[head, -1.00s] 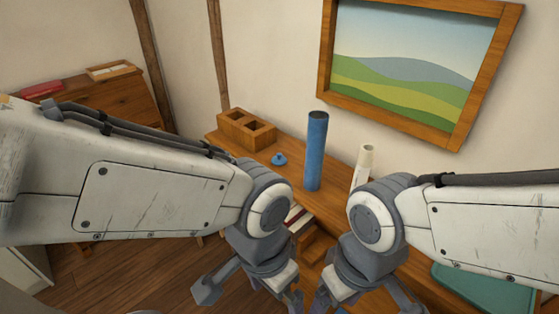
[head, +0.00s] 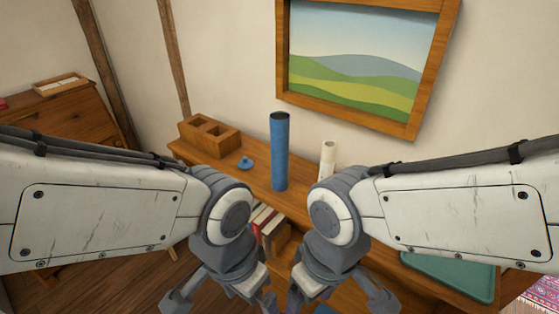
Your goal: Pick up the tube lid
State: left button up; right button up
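The tube lid (head: 246,163) is a small blue cap with a knob, lying on the wooden table (head: 259,180) left of the blue tube. The blue tube (head: 280,153) stands upright and its dark top opening shows. My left gripper (head: 216,306) hangs low at the bottom of the head view, in front of the table and well apart from the lid. Its fingers look spread, with nothing seen between them. My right gripper (head: 340,308) hangs beside it, also apart from the lid. Its fingertips are partly cut off by the lower picture edge.
A wooden box with two compartments (head: 209,136) stands left of the lid. A white bottle-like cylinder (head: 327,160) stands right of the tube. A green tray (head: 450,274) is at the right. Books (head: 265,219) show below the tabletop. A framed picture (head: 283,60) hangs behind.

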aim_at(246, 163)
jog(key=u, duration=1.65)
jog(key=i, duration=1.55)
jog(key=z, duration=2.8)
